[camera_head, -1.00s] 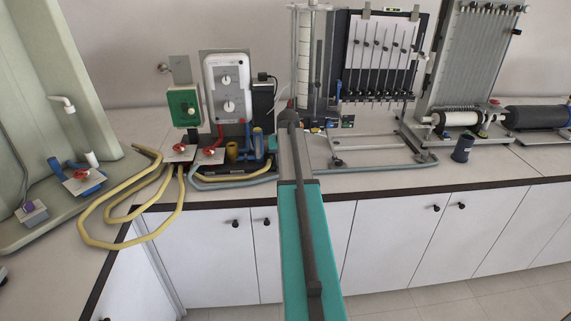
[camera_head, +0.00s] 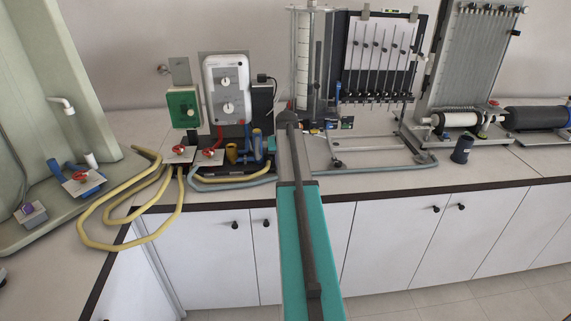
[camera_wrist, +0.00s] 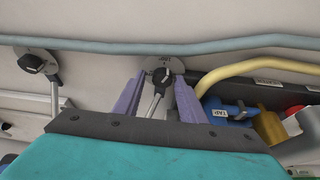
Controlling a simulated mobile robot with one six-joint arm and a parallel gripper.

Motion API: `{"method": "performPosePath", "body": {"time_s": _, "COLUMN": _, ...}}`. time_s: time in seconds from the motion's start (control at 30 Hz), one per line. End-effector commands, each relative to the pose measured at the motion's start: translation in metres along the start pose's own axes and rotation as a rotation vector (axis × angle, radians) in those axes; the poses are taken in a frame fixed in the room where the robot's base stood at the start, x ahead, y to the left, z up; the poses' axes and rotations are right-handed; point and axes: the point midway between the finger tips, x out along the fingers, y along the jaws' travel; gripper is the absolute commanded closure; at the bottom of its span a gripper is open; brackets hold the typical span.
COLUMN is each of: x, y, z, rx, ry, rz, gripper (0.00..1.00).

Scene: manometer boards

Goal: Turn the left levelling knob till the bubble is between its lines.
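The left levelling knob (camera_wrist: 160,76), black with a light mark on a round grey labelled plate, lies between the purple fingertips of my gripper (camera_wrist: 160,85) in the wrist view. The fingers stand to either side of it with visible gaps, so my gripper looks open. A second, similar knob (camera_wrist: 36,62) is at the left of the wrist view. In the head view my arm hides the gripper. The manometer board (camera_head: 383,55) stands on its frame at the back of the bench. A small vial (camera_head: 388,9) sits at its top; its bubble is too small to read.
A grey-blue hose (camera_wrist: 120,46) runs just beyond the knobs. A yellow hose (camera_wrist: 255,66) and a blue tap block (camera_wrist: 222,111) lie close right of my fingers. A dark cup (camera_head: 461,150) stands on the bench to the right.

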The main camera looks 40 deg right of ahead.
Motion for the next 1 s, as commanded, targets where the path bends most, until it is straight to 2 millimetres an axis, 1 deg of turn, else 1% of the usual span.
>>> {"method": "performPosePath", "body": {"time_s": 0.03, "x": 0.0, "y": -0.005, "z": 0.0, "rx": -0.001, "ry": 0.0, "rz": -0.009, "gripper": 0.57}}
{"method": "performPosePath", "body": {"time_s": 0.23, "x": -0.001, "y": -0.006, "z": 0.0, "rx": -0.001, "ry": 0.0, "rz": -0.011, "gripper": 0.57}}
{"method": "performPosePath", "body": {"time_s": 0.37, "x": -0.006, "y": -0.007, "z": -0.001, "rx": -0.001, "ry": 0.0, "rz": -0.011, "gripper": 0.57}}
{"method": "performPosePath", "body": {"time_s": 0.57, "x": -0.023, "y": -0.01, "z": -0.003, "rx": -0.004, "ry": 0.001, "rz": -0.01, "gripper": 0.57}}
{"method": "performPosePath", "body": {"time_s": 0.9, "x": -0.059, "y": -0.011, "z": -0.008, "rx": -0.003, "ry": 0.001, "rz": -0.005, "gripper": 0.57}}
{"method": "performPosePath", "body": {"time_s": 1.0, "x": -0.067, "y": -0.011, "z": -0.009, "rx": -0.003, "ry": 0.001, "rz": -0.004, "gripper": 0.57}}
